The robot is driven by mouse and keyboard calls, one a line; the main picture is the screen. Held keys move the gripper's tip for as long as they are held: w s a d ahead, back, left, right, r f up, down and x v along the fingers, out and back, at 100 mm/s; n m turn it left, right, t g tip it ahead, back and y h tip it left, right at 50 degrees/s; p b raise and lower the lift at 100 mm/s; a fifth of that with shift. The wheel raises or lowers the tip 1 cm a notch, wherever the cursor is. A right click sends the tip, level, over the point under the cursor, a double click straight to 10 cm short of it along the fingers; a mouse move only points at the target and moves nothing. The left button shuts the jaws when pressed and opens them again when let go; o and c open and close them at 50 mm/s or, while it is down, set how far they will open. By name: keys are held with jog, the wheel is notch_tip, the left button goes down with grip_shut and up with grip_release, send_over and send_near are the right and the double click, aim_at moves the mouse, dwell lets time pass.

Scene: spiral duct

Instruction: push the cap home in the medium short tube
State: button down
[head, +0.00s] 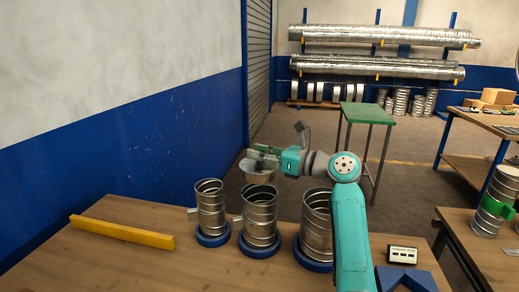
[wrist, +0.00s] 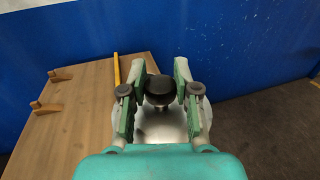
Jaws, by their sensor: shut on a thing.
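Three open spiral-duct tubes stand upright in blue ring bases on the wooden bench: a narrow one (head: 211,210) at left, a medium one (head: 259,218) in the middle and a wider one (head: 317,228) at right. My gripper (head: 258,158) is shut on the black knob (wrist: 159,90) of a round metal cap (head: 257,172). The cap shows just above the medium tube's rim in the head view; the gap in depth is unclear. In the wrist view, the cap's pale disc (wrist: 160,128) is below the fingers and hides what is under it.
A yellow bar (head: 122,232) lies on the bench at left. A small sign (head: 402,254) and a blue block (head: 405,279) are at right. A green-topped stand (head: 367,113) is behind my arm. The blue wall (head: 150,150) rises beyond the bench.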

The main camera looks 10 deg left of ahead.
aim_at(259, 167)
jog(key=shift+f, duration=2.25)
jog(key=shift+f, duration=2.05)
jog(key=shift+s+f, duration=0.1)
jog(key=shift+f, duration=0.25)
jog(key=shift+r, duration=1.6)
jog(key=shift+a, duration=0.3)
dwell(0.8)
